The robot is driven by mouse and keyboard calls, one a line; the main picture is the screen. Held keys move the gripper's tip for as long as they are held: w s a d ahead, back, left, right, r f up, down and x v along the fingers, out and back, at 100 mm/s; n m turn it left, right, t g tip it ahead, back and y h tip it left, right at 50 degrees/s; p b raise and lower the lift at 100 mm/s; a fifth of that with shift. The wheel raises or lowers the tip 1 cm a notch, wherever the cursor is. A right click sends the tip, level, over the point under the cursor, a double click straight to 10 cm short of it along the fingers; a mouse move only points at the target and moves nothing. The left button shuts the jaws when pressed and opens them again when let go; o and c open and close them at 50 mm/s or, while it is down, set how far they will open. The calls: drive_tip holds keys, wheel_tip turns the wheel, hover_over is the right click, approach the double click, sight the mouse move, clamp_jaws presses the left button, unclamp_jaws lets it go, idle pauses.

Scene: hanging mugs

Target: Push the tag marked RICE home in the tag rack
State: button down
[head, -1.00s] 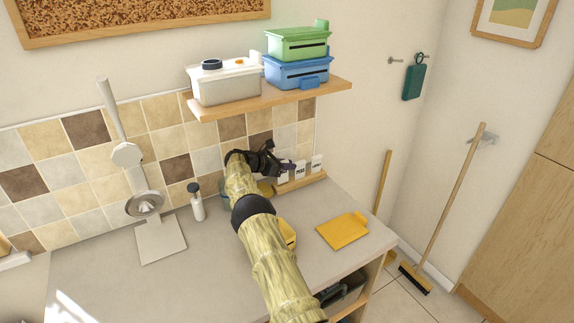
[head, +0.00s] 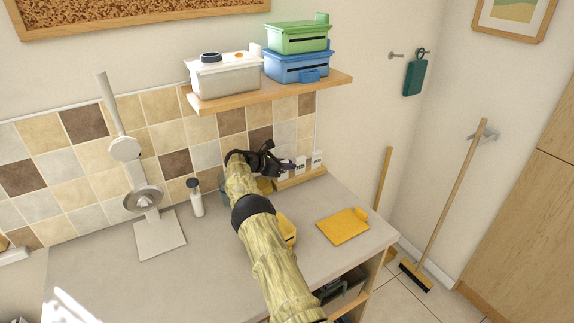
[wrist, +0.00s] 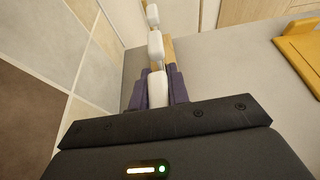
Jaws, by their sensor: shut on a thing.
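The wooden tag rack (head: 302,180) stands at the back right of the counter, against the tiled wall. White tags stand in a row on it: a middle tag (head: 300,163) and a far-right tag (head: 316,159). My gripper (head: 282,165) is at the left end of this row. In the wrist view its purple fingers (wrist: 158,88) are shut on the nearest white tag (wrist: 158,90). Two more tags stand beyond it in line. The lettering is too small to tell which one reads RICE. The held tag's lower end is hidden.
A shelf (head: 215,105) with a white container and green and blue boxes hangs above the rack. A yellow lid (head: 343,226) lies on the counter to the right. A small bottle (head: 196,198) stands left of my arm. The counter's front right is clear.

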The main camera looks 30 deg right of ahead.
drive_tip(key=shift+f, duration=0.35)
drive_tip(key=c, duration=1.3)
unclamp_jaws()
drive_tip(key=shift+o, duration=0.2)
drive_tip(key=b+v, duration=0.3)
drive_tip(key=v, duration=1.4)
drive_tip(key=shift+a, duration=0.2)
drive_tip(key=shift+r, duration=0.1)
